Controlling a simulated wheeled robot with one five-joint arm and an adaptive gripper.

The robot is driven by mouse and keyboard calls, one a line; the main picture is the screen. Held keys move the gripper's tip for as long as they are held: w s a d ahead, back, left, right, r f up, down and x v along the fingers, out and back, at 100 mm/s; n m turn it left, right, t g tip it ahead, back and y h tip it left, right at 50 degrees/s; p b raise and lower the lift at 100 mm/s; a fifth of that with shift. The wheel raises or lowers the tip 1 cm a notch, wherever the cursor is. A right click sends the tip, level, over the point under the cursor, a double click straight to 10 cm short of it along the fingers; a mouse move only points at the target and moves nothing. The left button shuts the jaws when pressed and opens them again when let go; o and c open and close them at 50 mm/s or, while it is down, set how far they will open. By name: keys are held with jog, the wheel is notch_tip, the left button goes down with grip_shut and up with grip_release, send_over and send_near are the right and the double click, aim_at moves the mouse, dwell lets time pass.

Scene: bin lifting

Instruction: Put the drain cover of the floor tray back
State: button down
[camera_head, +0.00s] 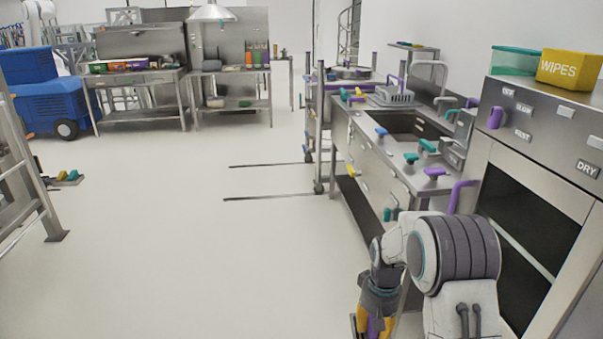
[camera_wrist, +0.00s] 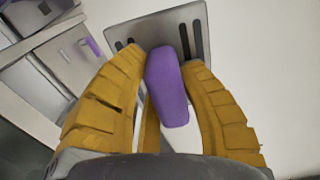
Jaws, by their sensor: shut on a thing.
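The drain cover (camera_wrist: 125,32) is a grey slotted plate with a purple grip (camera_wrist: 168,90) standing out from it, at the top of the wrist view. My gripper (camera_wrist: 165,62) has its yellow fingers on either side of the purple grip, shut on it. I cannot tell whether the plate touches the floor. I cannot make out the floor tray for certain in either view.
A steel counter with a sink (camera_head: 405,122) and an oven unit (camera_head: 530,190) line the right. Two dark narrow strips (camera_head: 268,165) lie on the floor ahead. A metal frame (camera_head: 35,190) stands at left, with a blue machine (camera_head: 45,95) behind. The middle floor is clear.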

jog(key=shift+s+r+p, duration=0.15)
jog(key=shift+r+p, duration=1.45)
jog(key=shift+s+r+p, duration=0.1)
jog(key=shift+r+p, duration=1.45)
